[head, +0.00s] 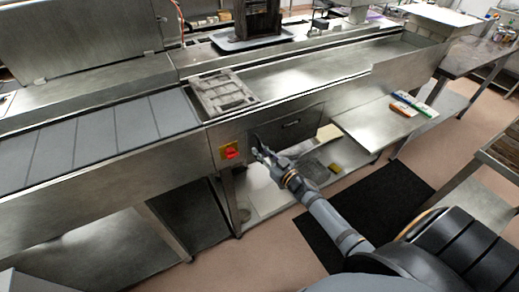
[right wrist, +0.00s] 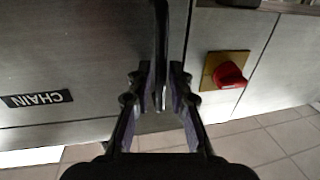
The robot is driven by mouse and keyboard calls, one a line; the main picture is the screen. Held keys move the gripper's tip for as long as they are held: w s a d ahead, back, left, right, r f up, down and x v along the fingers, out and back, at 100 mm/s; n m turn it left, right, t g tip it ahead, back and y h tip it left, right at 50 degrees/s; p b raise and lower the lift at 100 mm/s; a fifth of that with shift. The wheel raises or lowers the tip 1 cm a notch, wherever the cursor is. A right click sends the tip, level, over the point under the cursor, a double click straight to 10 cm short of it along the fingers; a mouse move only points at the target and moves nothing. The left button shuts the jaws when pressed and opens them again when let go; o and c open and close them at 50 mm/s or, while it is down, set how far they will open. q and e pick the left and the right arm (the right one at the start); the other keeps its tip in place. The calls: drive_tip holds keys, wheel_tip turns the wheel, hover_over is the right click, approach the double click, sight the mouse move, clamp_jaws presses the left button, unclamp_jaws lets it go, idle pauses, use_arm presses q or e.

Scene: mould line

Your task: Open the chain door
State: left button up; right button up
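The chain door (head: 309,121) is a grey metal panel in the front of the line, with a dark label on it. It looks flush with the frame. In the right wrist view the door (right wrist: 80,60) carries a label reading CHAIN, upside down, and an upright dark bar handle (right wrist: 161,35) near its edge. My right gripper (head: 258,151) is at the door's left side. In the right wrist view its fingers (right wrist: 161,75) are close together on both sides of the handle and appear shut on it. My left gripper is out of view.
A red knob on a yellow plate (head: 231,151) sits just left of the door. A metal side shelf (head: 375,128) with several coloured blocks juts out at right. A lower shelf (head: 265,200) is beneath. A black mat (head: 375,210) lies on the floor in front.

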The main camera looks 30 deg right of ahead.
drive_tip(key=shift+w+a, duration=0.15)
drive_tip(key=shift+w, duration=0.35)
drive_tip(key=shift+c, duration=0.4)
clamp_jaws()
